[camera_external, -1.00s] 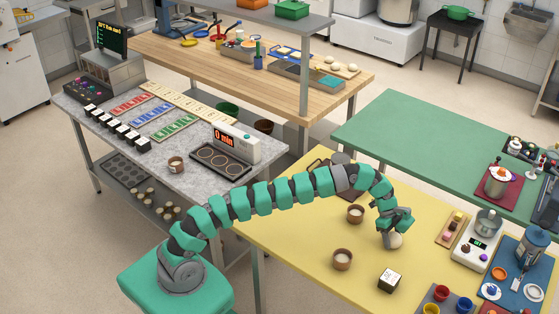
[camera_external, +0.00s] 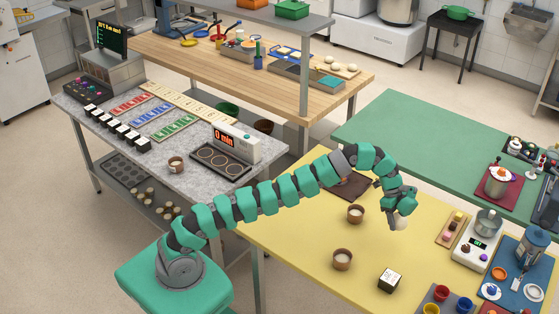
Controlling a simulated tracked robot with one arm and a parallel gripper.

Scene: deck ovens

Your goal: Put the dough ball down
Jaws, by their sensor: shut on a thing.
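The pale dough ball (camera_external: 401,223) shows at the tip of my gripper (camera_external: 396,215), over the yellow table (camera_external: 300,232). My gripper is shut on the ball and points down, and its fingers hide part of the ball. The ball looks a little above the table top, though the exact gap is hard to tell.
A black-and-white cube (camera_external: 389,279) lies nearer the camera. A dark brown board (camera_external: 348,186) lies behind.

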